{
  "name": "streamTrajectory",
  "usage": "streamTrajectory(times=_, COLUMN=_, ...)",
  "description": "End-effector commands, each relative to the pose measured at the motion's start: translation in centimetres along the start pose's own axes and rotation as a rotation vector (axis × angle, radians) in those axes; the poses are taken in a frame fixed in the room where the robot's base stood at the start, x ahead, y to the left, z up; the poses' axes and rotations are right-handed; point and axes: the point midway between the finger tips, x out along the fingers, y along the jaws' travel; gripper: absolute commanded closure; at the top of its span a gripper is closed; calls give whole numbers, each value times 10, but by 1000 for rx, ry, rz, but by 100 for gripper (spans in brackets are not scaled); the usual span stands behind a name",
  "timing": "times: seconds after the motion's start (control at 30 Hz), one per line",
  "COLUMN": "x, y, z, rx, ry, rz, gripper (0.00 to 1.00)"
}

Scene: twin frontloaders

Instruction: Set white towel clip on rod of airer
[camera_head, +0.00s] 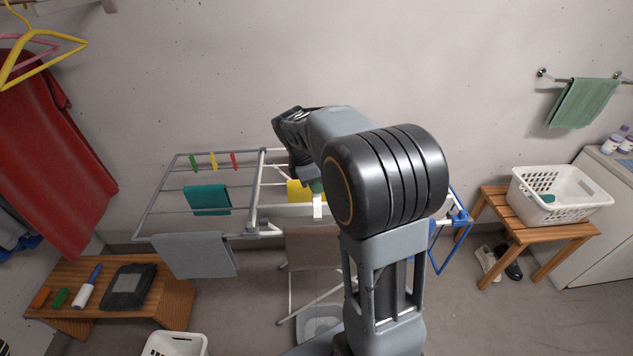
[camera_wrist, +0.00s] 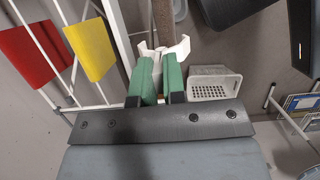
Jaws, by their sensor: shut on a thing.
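The white towel clip (camera_wrist: 183,48) is between the green fingertips of my gripper (camera_wrist: 160,82) in the wrist view, its pale jaws spread beyond the tips. In the head view the white clip (camera_head: 317,208) hangs below the green fingertip of my gripper (camera_head: 316,188), which my arm partly hides. The airer (camera_head: 262,205) stands at the left and behind my arm. In the wrist view its pale rods (camera_wrist: 118,40) run close to the left of the clip. I cannot tell whether the clip touches a rod.
A yellow cloth (camera_wrist: 91,48) and a red cloth (camera_wrist: 30,55) hang left of my gripper. A teal cloth (camera_head: 208,199) and a grey towel (camera_head: 195,256) hang on the airer. A white basket (camera_head: 560,196) sits on a wooden stool at right; a bench (camera_head: 165,300) stands at left.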

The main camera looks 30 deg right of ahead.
Motion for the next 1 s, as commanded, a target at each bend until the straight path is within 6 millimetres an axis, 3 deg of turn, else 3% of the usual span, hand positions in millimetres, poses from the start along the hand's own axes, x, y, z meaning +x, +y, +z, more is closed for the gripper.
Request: streamTrajectory(times=1.0, x=82, y=-1, z=-27, rx=-1, ry=1, rz=0, gripper=100)
